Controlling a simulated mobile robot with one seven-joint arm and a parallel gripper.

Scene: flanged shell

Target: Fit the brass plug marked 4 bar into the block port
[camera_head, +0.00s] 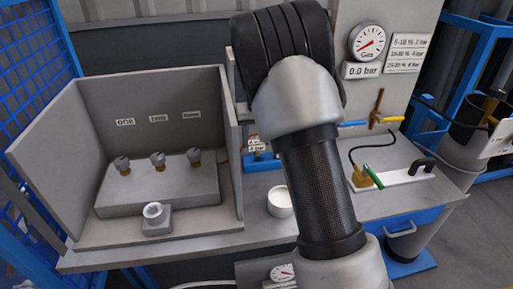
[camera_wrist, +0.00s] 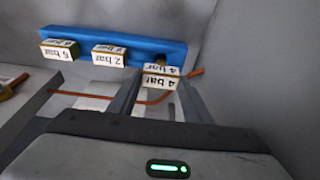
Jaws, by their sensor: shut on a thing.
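The plug marked 4 bar (camera_wrist: 161,82) shows in the wrist view as a pale tag with brass-coloured edges, at the right end of a blue rack (camera_wrist: 150,45). My gripper (camera_wrist: 160,77) has its two fingers either side of it and is shut on it. Whether the plug is still seated in the rack I cannot tell. In the head view my arm hides my gripper and this plug. A small grey block (camera_head: 156,222) with a round open port on top stands at the front of the grey booth; I cannot tell if it is the named port.
Tags marked 2 bar (camera_wrist: 108,55) and 6 bar (camera_wrist: 59,50) sit on the rack to the left. A row of three knobbed fittings (camera_head: 158,160) stands in the booth (camera_head: 55,165). A white cup (camera_head: 280,203) is near my arm. A gauge (camera_head: 369,43) hangs at the back.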

